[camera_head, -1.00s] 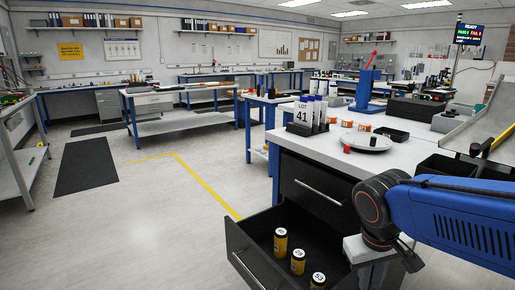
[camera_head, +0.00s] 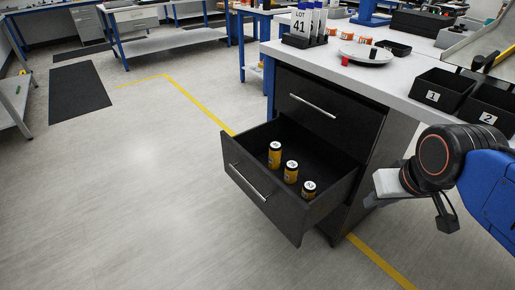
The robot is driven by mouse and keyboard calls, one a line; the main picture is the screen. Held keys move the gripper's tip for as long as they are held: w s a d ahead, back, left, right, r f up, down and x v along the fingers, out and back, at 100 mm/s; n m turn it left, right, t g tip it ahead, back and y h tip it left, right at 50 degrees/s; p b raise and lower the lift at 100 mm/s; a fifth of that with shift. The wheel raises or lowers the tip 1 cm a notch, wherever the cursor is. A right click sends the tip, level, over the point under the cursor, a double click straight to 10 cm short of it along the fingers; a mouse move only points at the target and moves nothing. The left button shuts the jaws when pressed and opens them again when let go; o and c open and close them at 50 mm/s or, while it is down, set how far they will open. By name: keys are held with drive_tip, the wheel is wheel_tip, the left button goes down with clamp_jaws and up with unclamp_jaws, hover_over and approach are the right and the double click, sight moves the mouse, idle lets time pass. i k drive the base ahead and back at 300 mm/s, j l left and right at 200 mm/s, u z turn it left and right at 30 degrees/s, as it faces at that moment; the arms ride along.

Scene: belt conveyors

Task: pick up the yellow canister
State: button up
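Three yellow canisters with black lids and pale lid labels stand upright in the open lower drawer (camera_head: 232,178) of a black cabinet. One canister (camera_head: 274,157) is at the back left, one (camera_head: 291,174) is in the middle, and one (camera_head: 309,190) is nearest the front right. The lid markings are too small to read. My gripper (camera_head: 378,190) is to the right of the drawer, beside the cabinet, and apart from the canisters. Only a pale grey part of it shows at the end of my blue and black arm; its fingers cannot be made out.
The upper drawer (camera_head: 324,104) is shut. The floor (camera_head: 150,200) left of the drawer is clear.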

sight(275, 153)
drive_tip(key=j+z, duration=0.15)
drive_tip(key=z, duration=0.2)
drive_tip(key=j+z, duration=0.2)
drive_tip(key=z, duration=0.2)
drive_tip(key=j+z, duration=0.2)
drive_tip(key=j, duration=0.5)
drive_tip(key=j+z, duration=0.15)
drive_tip(key=j, duration=0.6)
drive_tip(key=k+j+z, duration=0.2)
drive_tip(key=j, duration=1.1)
